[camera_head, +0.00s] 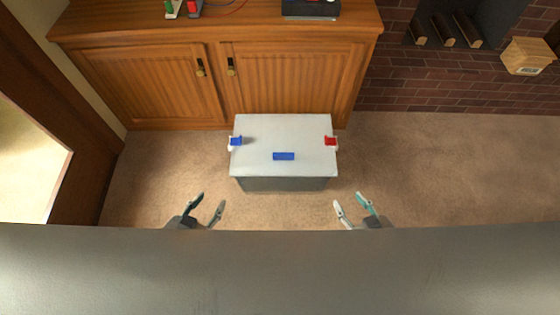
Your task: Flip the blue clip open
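A grey box with a pale lid (280,129) stands on the carpet in the middle of the view. The blue clip (236,141) is on the left side of the lid; it is too small to tell its exact position. A red clip (330,141) is on the right side. My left gripper (209,205) is open and empty, below and left of the box, apart from the blue clip. My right gripper (353,204) is open and empty, below and right of the box.
A blue bar (284,156) marks the lid near its front edge. A wooden cabinet (150,82) stands behind the box. A grey surface (280,270) fills the bottom. Carpet (430,170) is clear on both sides.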

